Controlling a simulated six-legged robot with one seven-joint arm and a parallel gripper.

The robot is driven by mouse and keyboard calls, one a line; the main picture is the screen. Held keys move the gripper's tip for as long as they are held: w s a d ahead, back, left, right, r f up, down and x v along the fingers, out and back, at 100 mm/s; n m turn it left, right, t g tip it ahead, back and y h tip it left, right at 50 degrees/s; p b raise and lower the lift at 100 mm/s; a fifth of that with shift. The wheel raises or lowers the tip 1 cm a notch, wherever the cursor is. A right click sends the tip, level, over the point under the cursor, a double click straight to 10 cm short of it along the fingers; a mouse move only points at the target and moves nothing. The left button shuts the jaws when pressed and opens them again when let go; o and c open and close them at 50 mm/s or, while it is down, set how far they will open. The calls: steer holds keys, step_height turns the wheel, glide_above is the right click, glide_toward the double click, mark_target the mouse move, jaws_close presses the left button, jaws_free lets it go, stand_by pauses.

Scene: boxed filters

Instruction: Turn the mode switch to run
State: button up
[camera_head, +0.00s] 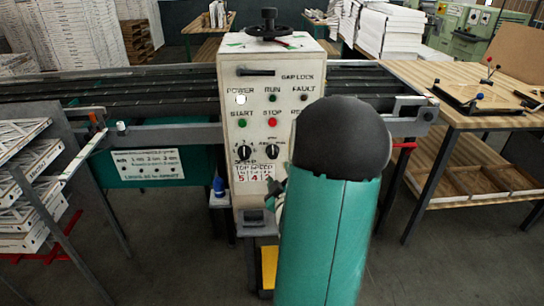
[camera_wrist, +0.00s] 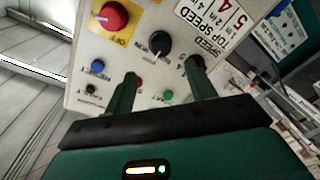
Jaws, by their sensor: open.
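The mode switch is the right-hand black knob (camera_head: 272,151) on the white control panel (camera_head: 258,72); the speed knob (camera_head: 244,151) is left of it. In the wrist view the panel appears turned over; the mode switch (camera_wrist: 160,44) lies just beyond and between my fingertips, apart from both. My gripper (camera_wrist: 164,68) is open and empty. Its right finger partly covers the speed knob (camera_wrist: 197,62). In the head view my arm hides the panel's right side and most of my gripper. I cannot read which setting the switch points to.
A large red button (camera_wrist: 110,16) sits near the mode switch, with a blue button (camera_wrist: 97,65) close by. Green start (camera_head: 242,123) and red stop (camera_head: 272,122) buttons are above the knobs. A conveyor (camera_head: 150,98) runs behind; a wooden table (camera_head: 430,75) stands right.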

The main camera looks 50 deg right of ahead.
mark_target(273, 156)
steer(key=x, duration=1.1)
steer(key=shift+a, duration=0.1)
steer(key=shift+a, duration=0.1)
steer(key=c, duration=0.9)
